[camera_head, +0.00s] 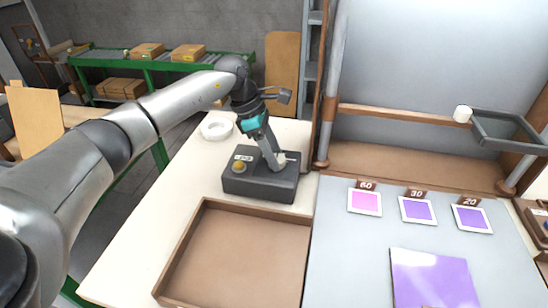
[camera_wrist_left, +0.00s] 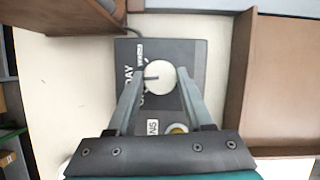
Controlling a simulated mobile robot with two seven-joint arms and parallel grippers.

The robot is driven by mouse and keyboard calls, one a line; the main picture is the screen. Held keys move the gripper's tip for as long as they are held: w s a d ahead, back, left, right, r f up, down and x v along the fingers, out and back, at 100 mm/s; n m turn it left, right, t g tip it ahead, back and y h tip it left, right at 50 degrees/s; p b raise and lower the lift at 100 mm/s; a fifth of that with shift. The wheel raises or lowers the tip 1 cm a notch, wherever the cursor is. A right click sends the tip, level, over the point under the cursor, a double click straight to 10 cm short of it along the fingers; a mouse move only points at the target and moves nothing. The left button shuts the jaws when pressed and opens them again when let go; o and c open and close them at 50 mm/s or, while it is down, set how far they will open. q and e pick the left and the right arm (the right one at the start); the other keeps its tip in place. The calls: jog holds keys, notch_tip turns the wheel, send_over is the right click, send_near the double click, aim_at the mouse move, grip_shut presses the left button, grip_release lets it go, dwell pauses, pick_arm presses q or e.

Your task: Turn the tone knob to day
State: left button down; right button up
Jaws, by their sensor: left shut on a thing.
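The tone knob (camera_wrist_left: 160,78) is a round white dial on a dark grey box (camera_wrist_left: 196,54). In the head view the box (camera_head: 236,184) sits on the pale table, with the knob mostly hidden by my gripper. My left gripper (camera_head: 279,161) reaches down onto the knob from above. In the left wrist view my left gripper (camera_wrist_left: 160,74) has one finger on each side of the knob and is shut on it. A dark mark on the knob points left, toward the side with the "DAY" lettering (camera_wrist_left: 128,73). My right gripper is not in view.
A yellow button (camera_head: 239,167) is on the box's left side. A brown tray (camera_head: 203,206) lies in front of the box. A white ring-shaped dish (camera_head: 216,129) stands behind it. Purple and pink cards, including a pink one (camera_head: 364,201), lie on the grey panel at right.

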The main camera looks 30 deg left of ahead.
pick_arm(q)
jog(key=shift+m, duration=0.6)
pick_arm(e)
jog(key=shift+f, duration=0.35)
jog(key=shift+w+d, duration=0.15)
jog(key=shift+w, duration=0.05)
pick_arm(q)
jog(key=shift+c, duration=1.5)
grip_release()
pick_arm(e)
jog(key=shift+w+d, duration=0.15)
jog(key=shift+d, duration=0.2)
pick_arm(q)
jog(key=shift+a+r, duration=0.1)
jog(key=p+v, duration=0.1)
jog(key=v, duration=1.4)
jog(key=shift+w+p, duration=0.3)
jog(key=shift+p, duration=0.05)
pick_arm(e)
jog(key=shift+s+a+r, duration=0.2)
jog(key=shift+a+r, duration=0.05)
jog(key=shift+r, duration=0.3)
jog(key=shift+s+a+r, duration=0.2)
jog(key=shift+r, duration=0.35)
pick_arm(q)
jog(key=shift+r, duration=0.1)
